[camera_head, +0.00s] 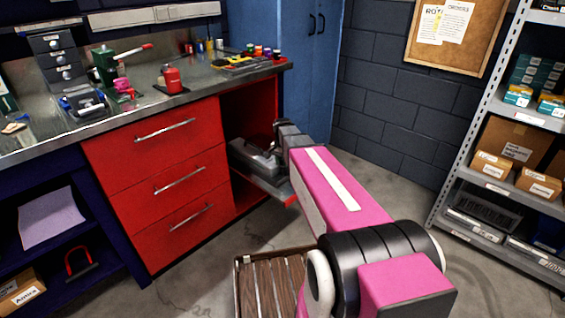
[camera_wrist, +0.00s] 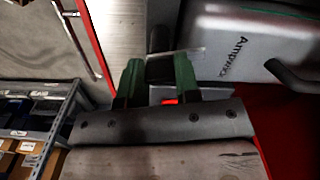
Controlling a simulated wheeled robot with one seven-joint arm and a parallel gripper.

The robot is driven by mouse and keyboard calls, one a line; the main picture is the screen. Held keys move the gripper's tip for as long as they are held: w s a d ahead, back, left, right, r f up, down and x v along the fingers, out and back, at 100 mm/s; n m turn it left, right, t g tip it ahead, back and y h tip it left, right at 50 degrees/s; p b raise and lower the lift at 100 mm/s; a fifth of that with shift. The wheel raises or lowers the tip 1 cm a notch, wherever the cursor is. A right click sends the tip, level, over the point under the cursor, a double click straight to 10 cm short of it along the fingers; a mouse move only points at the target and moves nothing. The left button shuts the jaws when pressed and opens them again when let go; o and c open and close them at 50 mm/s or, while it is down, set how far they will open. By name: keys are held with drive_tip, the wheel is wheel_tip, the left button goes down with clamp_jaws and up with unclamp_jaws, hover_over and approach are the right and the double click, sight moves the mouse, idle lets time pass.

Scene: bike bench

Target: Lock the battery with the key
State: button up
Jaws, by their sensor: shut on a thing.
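The battery (camera_wrist: 235,45) is a silver-grey case with dark lettering at the upper right of the wrist view, with a dark bent handle on it. In the head view the grey battery (camera_head: 255,156) sits low in the open bay of the red cabinet, on a pulled-out shelf. My gripper (camera_wrist: 158,68) has two green fingers closed on a small dark piece, which looks like the head of the key (camera_wrist: 159,71). A thin pale strip crosses at the fingertips, beside the battery's left end. Whether the key is in a lock is hidden.
The red drawers (camera_head: 165,180) stand left of the bay. The workbench top (camera_head: 205,88) above holds tools and jars. A wooden slatted crate (camera_head: 270,280) is on the floor close by. A metal shelf rack (camera_head: 475,150) with boxes stands at right.

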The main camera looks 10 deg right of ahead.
drive_tip(key=shift+m, duration=1.1)
drive_tip(key=o, duration=0.9)
wheel_tip(320, 180, up, 11)
drive_tip(key=shift+f, duration=0.1)
drive_tip(key=s+f+n, duration=0.3)
drive_tip(key=s+f, duration=0.1)
drive_tip(key=s, duration=0.3)
drive_tip(key=s+f+n, duration=0.3)
drive_tip(key=s+f, duration=0.1)
drive_tip(key=s, duration=0.3)
drive_tip(key=s+f+n, duration=0.4)
drive_tip(key=s, duration=0.3)
drive_tip(key=shift+s+a, duration=0.15)
drive_tip(key=shift+s, duration=0.05)
